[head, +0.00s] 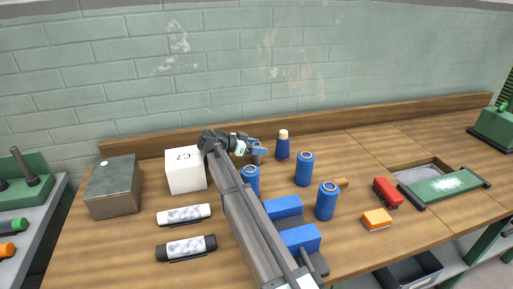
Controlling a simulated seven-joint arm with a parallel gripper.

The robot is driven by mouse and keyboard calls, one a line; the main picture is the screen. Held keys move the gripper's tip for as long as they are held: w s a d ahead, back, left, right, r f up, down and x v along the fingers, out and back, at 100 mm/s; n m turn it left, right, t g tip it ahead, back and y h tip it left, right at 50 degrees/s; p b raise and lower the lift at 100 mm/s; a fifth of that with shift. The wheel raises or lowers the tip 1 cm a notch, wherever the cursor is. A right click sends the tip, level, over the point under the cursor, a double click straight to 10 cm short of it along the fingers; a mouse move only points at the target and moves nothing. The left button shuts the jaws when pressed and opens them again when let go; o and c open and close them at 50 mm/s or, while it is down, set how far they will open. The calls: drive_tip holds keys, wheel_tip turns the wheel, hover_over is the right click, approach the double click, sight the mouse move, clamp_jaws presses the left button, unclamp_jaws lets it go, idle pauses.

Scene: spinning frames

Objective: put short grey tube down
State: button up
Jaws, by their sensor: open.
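My gripper (260,149) is at the end of my arm, low over the back middle of the bench and left of a dark blue cone-like piece with an orange and white top. Its fingers are open. A small grey piece (256,158), which looks like the short grey tube, shows upright right under and between the fingers. The fingers partly hide it, and I cannot tell whether they touch it. Its base seems to be at the bench top (130,245).
Blue cylinders (304,170) stand around my arm, beside the dark blue piece (282,148). A white box (186,172) and grey metal box (114,188) are left.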

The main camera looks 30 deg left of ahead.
drive_tip(key=v, duration=0.5)
wheel_tip(320, 180, up, 7)
